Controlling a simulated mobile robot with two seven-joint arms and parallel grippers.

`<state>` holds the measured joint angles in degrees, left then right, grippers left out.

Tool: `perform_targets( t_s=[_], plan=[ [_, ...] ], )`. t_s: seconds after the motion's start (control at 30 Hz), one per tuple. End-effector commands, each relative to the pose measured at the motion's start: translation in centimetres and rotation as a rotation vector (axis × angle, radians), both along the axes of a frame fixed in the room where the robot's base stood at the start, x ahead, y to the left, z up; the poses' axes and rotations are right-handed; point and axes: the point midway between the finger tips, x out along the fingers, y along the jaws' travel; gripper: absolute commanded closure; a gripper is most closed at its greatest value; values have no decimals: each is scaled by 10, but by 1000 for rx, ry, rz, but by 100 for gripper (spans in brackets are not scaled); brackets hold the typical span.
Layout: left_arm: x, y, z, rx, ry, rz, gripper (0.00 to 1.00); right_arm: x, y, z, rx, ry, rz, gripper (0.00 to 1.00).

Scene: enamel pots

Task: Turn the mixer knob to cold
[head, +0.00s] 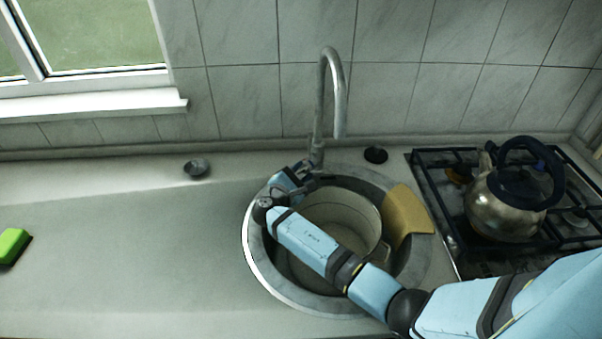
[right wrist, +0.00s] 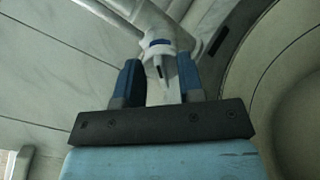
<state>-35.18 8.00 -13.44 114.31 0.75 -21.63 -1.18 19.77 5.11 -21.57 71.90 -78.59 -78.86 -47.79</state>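The mixer tap (head: 337,95) stands behind the round sink, its tall curved spout upright. Its base with the knob is partly hidden by my right gripper (head: 308,184) in the head view. In the right wrist view, the pale knob (right wrist: 160,52) with a small blue mark lies just beyond and between the two blue fingers of my right gripper (right wrist: 158,80). The fingers are apart, one on each side of the knob's lower part. I cannot tell whether either touches it. My left gripper is not in view.
A large enamel pot (head: 357,213) sits in the sink (head: 252,246), under my right arm. A yellow cloth (head: 407,212) lies over the sink's right rim. A kettle (head: 503,208) stands on the hob (head: 436,190). A green sponge (head: 12,245) lies far left; the left counter is mostly clear.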

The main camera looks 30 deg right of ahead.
Motion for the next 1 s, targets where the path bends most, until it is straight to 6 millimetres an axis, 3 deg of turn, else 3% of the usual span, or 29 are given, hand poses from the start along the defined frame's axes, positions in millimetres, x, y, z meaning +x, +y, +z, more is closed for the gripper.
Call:
perform_targets(
  t_s=[0.23,0.37,0.8,1.0],
  plan=[
    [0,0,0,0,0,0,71,-1,2,-1,0,1,1,65],
    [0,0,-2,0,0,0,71,-7,13,-2,1,1,1,65],
    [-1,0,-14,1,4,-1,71,-54,95,-1,3,1,1,65],
    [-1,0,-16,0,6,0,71,-66,115,-1,1,1,0,65]
  ],
)
